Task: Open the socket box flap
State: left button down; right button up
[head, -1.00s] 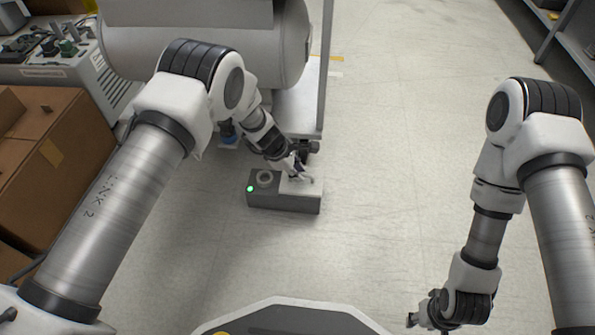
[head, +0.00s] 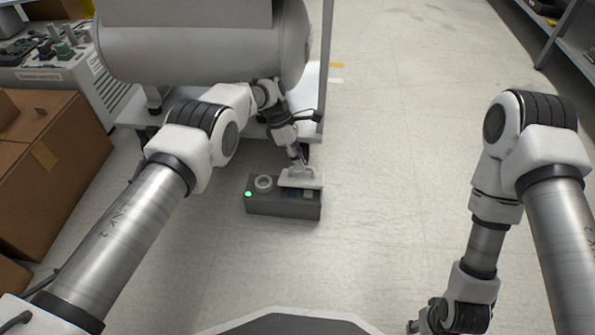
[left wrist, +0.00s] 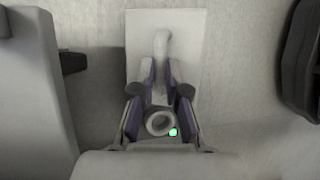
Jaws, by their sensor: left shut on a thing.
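The grey socket box (head: 270,207) stands on the floor in the middle of the head view. My left gripper (head: 299,166) is shut on the flap's handle. In the left wrist view, the fingers of my left gripper (left wrist: 161,75) stand on both sides of the curved handle (left wrist: 163,45), with the flap plate (left wrist: 190,30) behind. My right gripper (head: 424,325) is low at the bottom edge, away from the box; its fingers are too small and cut off to read.
The box carries a pale ring (head: 264,183) and a lit green lamp (head: 248,194). A large grey tank (head: 200,55) on a white cart (head: 312,95) stands just behind. Cardboard boxes (head: 60,160) are at the left. The floor right of the box is clear.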

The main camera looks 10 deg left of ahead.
aim_at(300, 173)
pick_arm(q)
jog(key=shift+d+g, duration=0.15)
jog(key=shift+g, duration=0.15)
jog(key=c, duration=1.2)
grip_release()
notch_tip(300, 173, up, 10)
